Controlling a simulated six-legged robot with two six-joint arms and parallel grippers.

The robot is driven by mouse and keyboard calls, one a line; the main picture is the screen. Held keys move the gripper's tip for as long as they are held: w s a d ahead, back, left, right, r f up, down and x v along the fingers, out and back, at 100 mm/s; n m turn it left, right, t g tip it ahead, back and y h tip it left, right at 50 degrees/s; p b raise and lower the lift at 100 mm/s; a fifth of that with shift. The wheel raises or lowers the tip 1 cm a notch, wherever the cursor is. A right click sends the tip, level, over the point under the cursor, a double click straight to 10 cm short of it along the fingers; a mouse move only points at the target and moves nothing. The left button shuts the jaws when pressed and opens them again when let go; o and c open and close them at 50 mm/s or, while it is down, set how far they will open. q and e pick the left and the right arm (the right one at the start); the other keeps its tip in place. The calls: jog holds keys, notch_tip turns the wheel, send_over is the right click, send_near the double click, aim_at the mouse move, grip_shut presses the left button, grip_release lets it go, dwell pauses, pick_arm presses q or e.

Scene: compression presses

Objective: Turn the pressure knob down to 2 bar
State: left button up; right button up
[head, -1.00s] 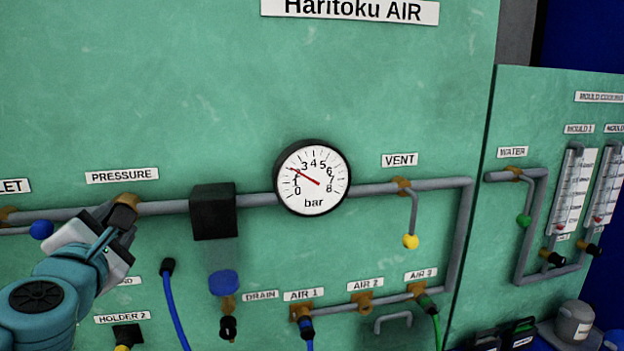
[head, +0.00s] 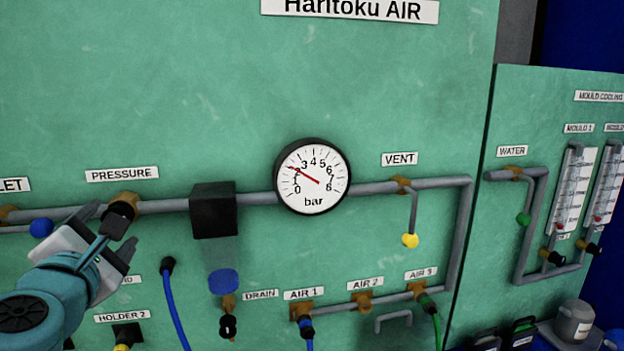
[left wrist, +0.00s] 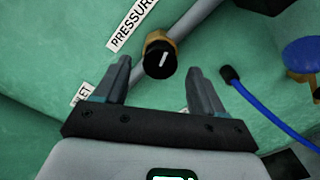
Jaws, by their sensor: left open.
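The pressure knob (head: 121,208) is a black knob on a brass fitting in the grey pipe, under the PRESSURE label. In the left wrist view the knob (left wrist: 162,60) shows a white mark, tilted a little from upright in the picture. My left gripper (head: 113,227) is open, its fingers apart from the knob. In the left wrist view the knob appears between and beyond the fingertips (left wrist: 160,68). The round gauge (head: 312,200) reads in bar. My right gripper is not in view.
A black box (head: 213,211) sits on the pipe right of the knob. A blue ball handle (head: 41,228) is close to the left of my gripper. A blue hose (head: 176,310) hangs below.

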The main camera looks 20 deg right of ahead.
pick_arm(q)
jog(key=shift+s+a, duration=0.1)
jog(key=shift+s, duration=2.2)
